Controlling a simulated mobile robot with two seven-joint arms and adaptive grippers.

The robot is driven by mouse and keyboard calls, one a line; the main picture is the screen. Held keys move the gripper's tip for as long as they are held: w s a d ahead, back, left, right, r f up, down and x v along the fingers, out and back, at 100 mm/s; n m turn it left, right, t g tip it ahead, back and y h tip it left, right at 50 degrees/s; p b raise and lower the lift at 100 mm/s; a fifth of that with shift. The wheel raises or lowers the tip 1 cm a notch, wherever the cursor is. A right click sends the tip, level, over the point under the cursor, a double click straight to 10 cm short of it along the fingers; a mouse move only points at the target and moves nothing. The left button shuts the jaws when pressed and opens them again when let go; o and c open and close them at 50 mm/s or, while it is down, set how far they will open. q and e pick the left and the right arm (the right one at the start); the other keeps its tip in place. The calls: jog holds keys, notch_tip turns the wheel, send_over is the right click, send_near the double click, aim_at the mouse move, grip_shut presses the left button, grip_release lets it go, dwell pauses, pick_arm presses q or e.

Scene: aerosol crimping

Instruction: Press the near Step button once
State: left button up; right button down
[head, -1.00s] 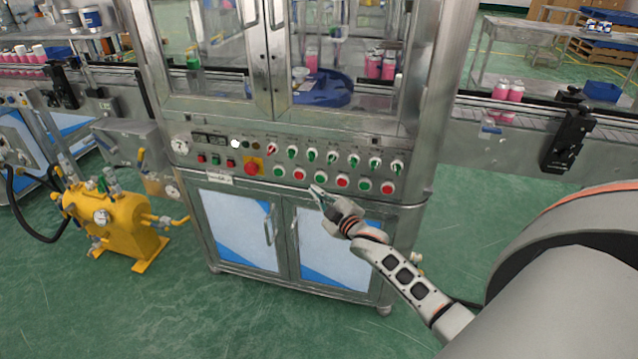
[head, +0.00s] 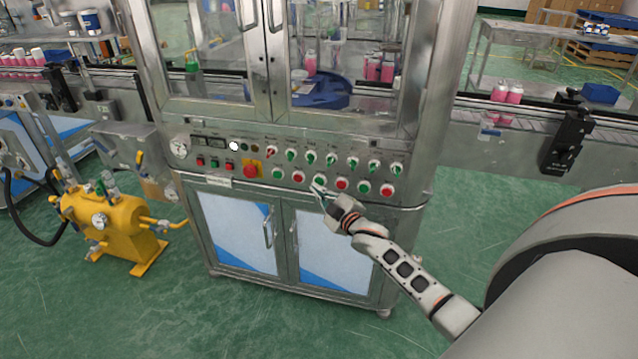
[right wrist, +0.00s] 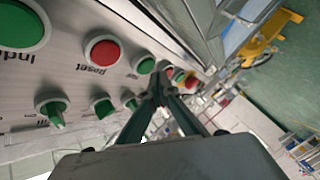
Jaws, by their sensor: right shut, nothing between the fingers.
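The control panel (head: 222,172) of the steel machine has a lower row of alternating green and red buttons. My right gripper (head: 319,190) is shut and empty, with its fingertips at the panel, just below or at the third button, a green one (head: 318,179). In the right wrist view the shut fingers (right wrist: 160,84) point along the panel. There the green button (right wrist: 144,65) is beside the fingertips; contact cannot be told. A red button labelled Reset (right wrist: 102,48) and a larger-looking green button (right wrist: 22,25) are nearer the camera. I cannot read a Step label. My left gripper is out of view.
A row of selector switches (head: 332,159) sits just above the buttons. A red emergency stop on a yellow base (head: 251,169) is to the left. A yellow pump unit (head: 115,230) stands on the floor at left. Conveyors flank the machine.

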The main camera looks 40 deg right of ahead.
jog(key=shift+w+d, duration=0.1)
dwell(0.7)
jog(key=shift+w+d, duration=0.2)
jog(key=shift+d, duration=0.05)
